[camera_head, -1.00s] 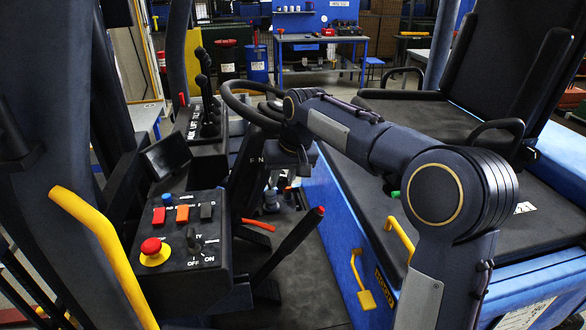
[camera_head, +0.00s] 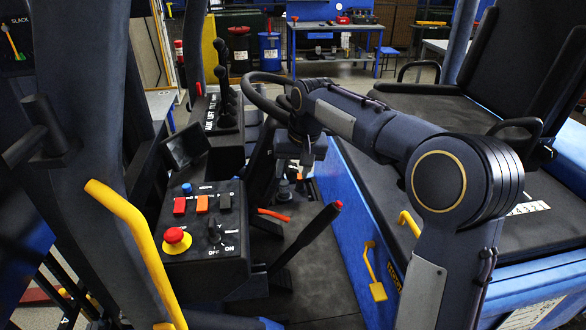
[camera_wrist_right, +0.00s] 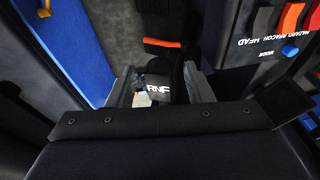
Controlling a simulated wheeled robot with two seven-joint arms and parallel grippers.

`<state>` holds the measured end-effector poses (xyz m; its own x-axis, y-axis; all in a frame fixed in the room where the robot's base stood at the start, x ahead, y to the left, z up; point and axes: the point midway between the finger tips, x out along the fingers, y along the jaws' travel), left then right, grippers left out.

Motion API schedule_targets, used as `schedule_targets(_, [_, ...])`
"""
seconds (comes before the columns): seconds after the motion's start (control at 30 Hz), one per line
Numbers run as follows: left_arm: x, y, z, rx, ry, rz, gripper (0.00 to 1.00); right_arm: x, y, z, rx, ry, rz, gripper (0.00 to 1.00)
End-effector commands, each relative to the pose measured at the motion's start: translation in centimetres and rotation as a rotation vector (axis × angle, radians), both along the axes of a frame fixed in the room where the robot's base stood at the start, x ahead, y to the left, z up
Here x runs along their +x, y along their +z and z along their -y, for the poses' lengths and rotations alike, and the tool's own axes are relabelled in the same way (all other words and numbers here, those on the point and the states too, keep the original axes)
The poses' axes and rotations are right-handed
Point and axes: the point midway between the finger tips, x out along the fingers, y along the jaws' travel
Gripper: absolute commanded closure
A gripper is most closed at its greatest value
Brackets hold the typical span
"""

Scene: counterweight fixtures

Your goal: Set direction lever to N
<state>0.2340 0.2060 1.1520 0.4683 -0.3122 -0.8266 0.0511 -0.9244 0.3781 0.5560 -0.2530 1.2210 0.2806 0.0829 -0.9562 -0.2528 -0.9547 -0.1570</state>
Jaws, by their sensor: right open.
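The direction lever's label plate (camera_wrist_right: 158,89), with the letters R, N and F, shows in the right wrist view on a dark column. The lever itself is hard to make out against the dark parts, so I cannot tell its position. My right gripper (camera_wrist_right: 161,88) is open, with one finger on each side of the lettered plate. I cannot tell whether a finger touches anything. In the head view, the right gripper (camera_head: 301,158) hangs below my wrist beside the steering wheel (camera_head: 262,95), partly hidden by my arm.
A console (camera_head: 205,225) carries a red emergency button (camera_head: 174,236), coloured switches and a key switch. A red-tipped lever (camera_head: 310,235) and an orange-marked part (camera_head: 273,214) stand nearby. The seat (camera_head: 440,115) is at right, a yellow handrail (camera_head: 137,245) at left.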

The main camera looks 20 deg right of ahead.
Motion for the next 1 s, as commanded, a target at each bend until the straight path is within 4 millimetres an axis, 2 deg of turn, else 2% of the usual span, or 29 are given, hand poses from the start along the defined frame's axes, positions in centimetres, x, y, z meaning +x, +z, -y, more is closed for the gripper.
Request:
schedule_targets(0.4, [0.0,-0.8,0.0,0.000,0.000,0.000,0.64,-1.7,5.9,0.5,0.001,0.000,0.005,0.53])
schedule_targets(0.5, [0.0,-0.8,0.0,0.000,0.000,0.000,0.64,-2.0,6.9,0.6,0.000,0.001,0.004,0.53])
schedule_targets(1.0, [0.0,-0.8,0.0,0.000,0.000,0.000,0.64,-2.2,7.3,0.7,0.000,0.000,0.002,0.53])
